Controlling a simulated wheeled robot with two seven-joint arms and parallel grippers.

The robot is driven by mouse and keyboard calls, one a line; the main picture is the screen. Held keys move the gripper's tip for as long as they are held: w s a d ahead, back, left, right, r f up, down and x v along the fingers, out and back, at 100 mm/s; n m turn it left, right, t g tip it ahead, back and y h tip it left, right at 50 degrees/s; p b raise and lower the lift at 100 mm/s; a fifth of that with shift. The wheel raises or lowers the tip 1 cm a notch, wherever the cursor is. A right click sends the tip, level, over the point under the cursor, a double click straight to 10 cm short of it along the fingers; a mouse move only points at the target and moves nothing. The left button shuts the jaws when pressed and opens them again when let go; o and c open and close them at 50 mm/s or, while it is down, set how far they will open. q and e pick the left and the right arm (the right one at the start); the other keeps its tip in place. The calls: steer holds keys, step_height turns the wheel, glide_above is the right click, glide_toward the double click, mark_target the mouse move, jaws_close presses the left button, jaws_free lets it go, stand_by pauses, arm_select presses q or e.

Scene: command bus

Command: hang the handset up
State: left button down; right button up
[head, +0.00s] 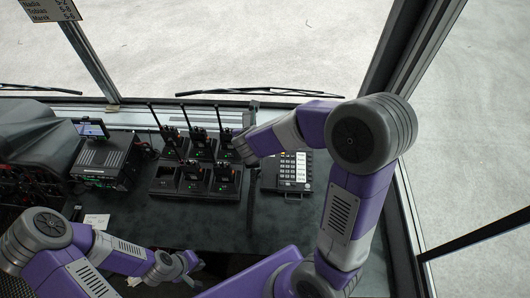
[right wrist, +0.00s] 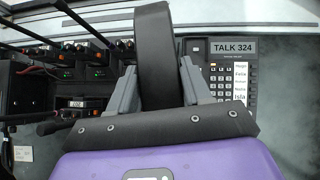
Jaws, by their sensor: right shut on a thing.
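The black handset (right wrist: 153,50) is a long dark bar in the right wrist view. It stands between the two grey fingers of my right gripper (right wrist: 153,85), which is shut on it. The phone base (right wrist: 222,78), with a keypad and a "TALK 324" label, lies just right of the handset in that view. In the head view the phone base (head: 291,187) sits flat on the dark desk, right of the radio rack.
A rack of upright radios with antennas (head: 197,178) stands left of the phone base. A black box with a small screen (head: 103,160) is farther left. The windscreen edge closes the back. Bare dark desk (head: 180,222) lies in front of the rack.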

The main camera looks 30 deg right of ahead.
steer(key=d+f+m+h+b, duration=0.1)
steer(key=d+f+m+b, duration=0.1)
steer(key=d+f, duration=0.45)
steer(key=shift+g, duration=0.3)
steer(key=shift+w+d+f+b, duration=0.1)
steer(key=shift+d+f+b, duration=0.3)
steer(key=shift+f, duration=1.2)
steer(key=shift+d+f+b, duration=0.1)
steer(key=shift+f+b, duration=0.5)
steer(key=shift+f, duration=1)
steer(key=shift+w+d+f+b, duration=0.15)
steer(key=shift+f+b, duration=0.35)
steer(key=shift+f, duration=1.1)
steer(key=shift+s, duration=0.15)
steer(key=shift+f+b, duration=0.4)
steer(key=shift+b, duration=0.15)
steer(key=o, duration=0.8)
steer(key=shift+f, duration=0.1)
steer(key=o, duration=0.5)
steer(key=shift+c, duration=0.2)
steer(key=shift+r, duration=0.2)
